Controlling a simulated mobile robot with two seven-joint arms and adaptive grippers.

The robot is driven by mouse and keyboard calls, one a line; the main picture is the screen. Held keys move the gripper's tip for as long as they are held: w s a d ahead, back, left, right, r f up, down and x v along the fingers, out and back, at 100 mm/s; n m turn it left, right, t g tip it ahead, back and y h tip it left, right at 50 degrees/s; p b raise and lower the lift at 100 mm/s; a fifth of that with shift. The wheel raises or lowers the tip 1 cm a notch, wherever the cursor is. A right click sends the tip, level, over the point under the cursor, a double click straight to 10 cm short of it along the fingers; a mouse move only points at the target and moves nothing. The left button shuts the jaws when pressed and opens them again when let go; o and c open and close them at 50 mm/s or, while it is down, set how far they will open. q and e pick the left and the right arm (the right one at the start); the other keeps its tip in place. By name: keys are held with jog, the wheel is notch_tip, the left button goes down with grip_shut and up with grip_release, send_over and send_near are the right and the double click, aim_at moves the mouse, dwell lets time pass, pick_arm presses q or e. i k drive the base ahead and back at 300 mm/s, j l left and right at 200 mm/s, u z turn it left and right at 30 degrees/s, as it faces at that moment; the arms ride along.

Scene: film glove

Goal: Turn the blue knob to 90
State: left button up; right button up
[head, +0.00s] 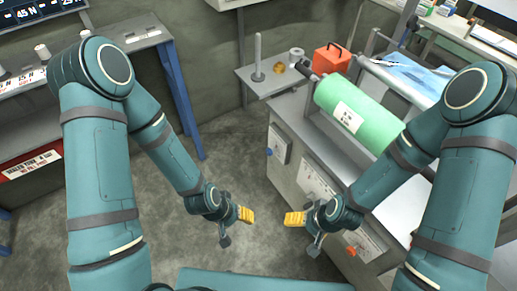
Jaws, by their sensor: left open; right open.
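The small blue knob (269,152) sticks out from a grey box on the front of the grey machine (287,185), right of the picture's middle. Its pointer and any scale marks are too small to read. My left gripper (237,228) is open and empty over the floor, below and left of the knob, clear of it. My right gripper (304,235) is open and empty in front of the machine, below and right of the knob, also apart from it. Each gripper shows a yellow finger pad.
A green film roll (356,113) lies on top of the machine. An orange knob (351,251) sits low on its front panel. A side shelf (270,80) holds a spindle and small parts near an orange box (332,59). The floor (235,165) left of the machine is clear.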

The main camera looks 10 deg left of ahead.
aim_at(269, 151)
jog(key=i+z, duration=0.25)
jog(key=z, duration=0.25)
jog(key=i+j+z, duration=0.1)
jog(key=i+z, duration=0.15)
jog(key=z, duration=0.2)
